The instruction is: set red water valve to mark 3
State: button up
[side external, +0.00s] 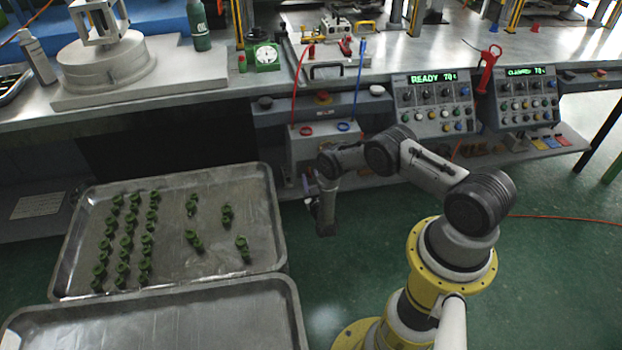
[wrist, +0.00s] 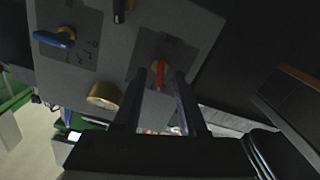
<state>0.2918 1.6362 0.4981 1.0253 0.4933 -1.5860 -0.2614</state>
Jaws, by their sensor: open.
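The red water valve (wrist: 160,67) shows in the wrist view as a small red handle on a dark square plate on a grey panel. Its handle lies roughly up and down in the picture. My gripper (wrist: 161,75) is open, with one dark finger on each side of the red handle. I cannot tell whether either finger touches it. The marks around the red valve are too dark to read. In the side view my wrist (side external: 326,205) hangs low in front of the grey box (side external: 309,152) under the bench, and the red valve cannot be made out there.
A blue valve handle (wrist: 54,38) sits on its own marked plate at the left of the panel. A round brass-coloured part (wrist: 104,95) is below it. A metal tray (side external: 272,215) with several green pieces stands left of my arm. Control panels (side external: 434,104) stand to the right.

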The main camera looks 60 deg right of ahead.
grip_shut()
jog(key=shift+m, duration=1.6)
grip_release()
jog(key=v, duration=1.4)
